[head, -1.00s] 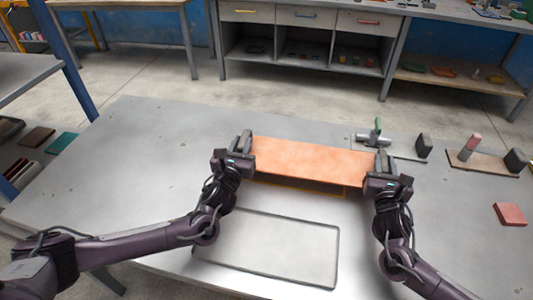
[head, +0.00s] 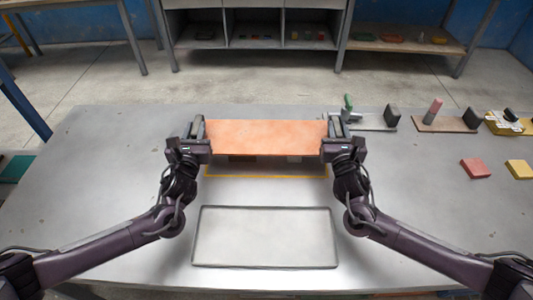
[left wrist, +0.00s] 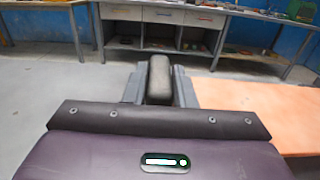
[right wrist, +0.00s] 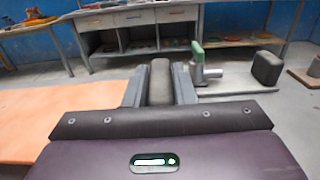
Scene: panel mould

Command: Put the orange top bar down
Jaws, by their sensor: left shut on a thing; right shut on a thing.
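The orange top bar (head: 265,136) is a wide flat orange slab, held level between my two grippers above the grey table. My left gripper (head: 199,130) is shut at its left end, and my right gripper (head: 336,128) is shut at its right end. The bar also shows at the right of the left wrist view (left wrist: 265,112) and at the left of the right wrist view (right wrist: 70,120). The fingertips' contact with it is hidden in both wrist views. Dark shapes and a yellow outline (head: 265,177) show on the table under the bar's near edge.
A pale rectangular plate with a dark rim (head: 265,237) lies in front of the bar. A green-handled clamp (head: 348,108) stands close by my right gripper. A stand with a pink post (head: 433,110), a red block (head: 475,168) and a yellow block (head: 519,169) are further right. The table's left side is clear.

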